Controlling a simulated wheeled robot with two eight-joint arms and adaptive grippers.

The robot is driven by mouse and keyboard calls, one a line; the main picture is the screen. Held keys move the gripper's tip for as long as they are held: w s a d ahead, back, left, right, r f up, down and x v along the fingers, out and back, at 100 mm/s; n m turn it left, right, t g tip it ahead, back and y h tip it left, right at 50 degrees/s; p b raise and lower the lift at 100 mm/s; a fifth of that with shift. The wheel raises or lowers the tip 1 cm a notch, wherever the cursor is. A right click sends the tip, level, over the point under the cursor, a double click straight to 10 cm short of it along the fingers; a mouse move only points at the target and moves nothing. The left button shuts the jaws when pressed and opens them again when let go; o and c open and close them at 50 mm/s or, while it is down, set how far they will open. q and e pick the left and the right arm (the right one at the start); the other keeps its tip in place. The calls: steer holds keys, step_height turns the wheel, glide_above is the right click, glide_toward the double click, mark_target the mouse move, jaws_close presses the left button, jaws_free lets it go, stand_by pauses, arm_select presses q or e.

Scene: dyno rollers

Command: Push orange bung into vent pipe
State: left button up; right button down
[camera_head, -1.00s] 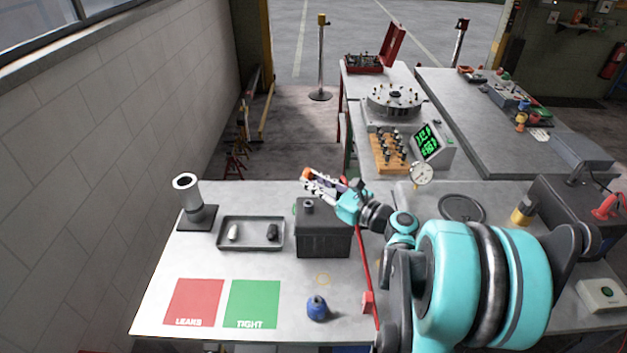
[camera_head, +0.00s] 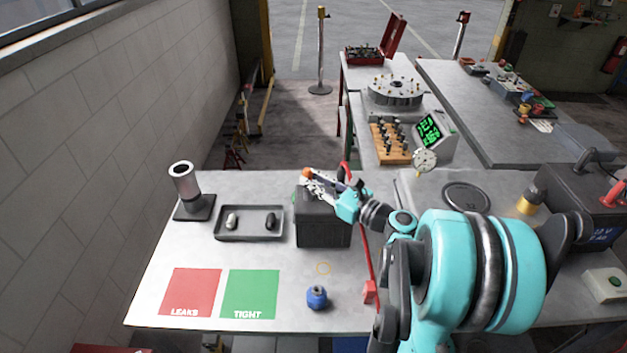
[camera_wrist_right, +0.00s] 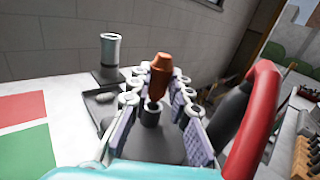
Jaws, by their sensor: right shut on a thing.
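The orange bung (camera_head: 307,174) is held at the fingertips of my right gripper (camera_head: 317,183), above the dark box (camera_head: 322,232). In the right wrist view the bung (camera_wrist_right: 160,72) stands roughly upright between the fingers. A short dark pipe stub (camera_wrist_right: 150,115) on the box shows just below and in front of it there. The gripper hides this stub in the head view. A grey upright pipe (camera_head: 186,184) on a square base stands at the far left of the table. I cannot tell for sure which of the two is the vent pipe. My left gripper is not in view.
A dark tray (camera_head: 250,236) with two small parts lies left of the box. Red (camera_head: 191,291) and green (camera_head: 250,293) mats and a blue bung-like part (camera_head: 317,297) lie in front. A red cable (camera_head: 369,250) runs right of the box.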

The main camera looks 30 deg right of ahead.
steer(key=shift+y, duration=0.3)
steer(key=shift+d+f+b, duration=0.1)
steer(key=shift+f+b, duration=0.85)
steer(key=shift+b, duration=0.2)
stand_by(1.2)
steer(key=c, duration=1.3)
jaws_free()
steer(key=shift+s, duration=0.1)
steer(key=v, duration=1.2)
steer(key=shift+r, duration=0.1)
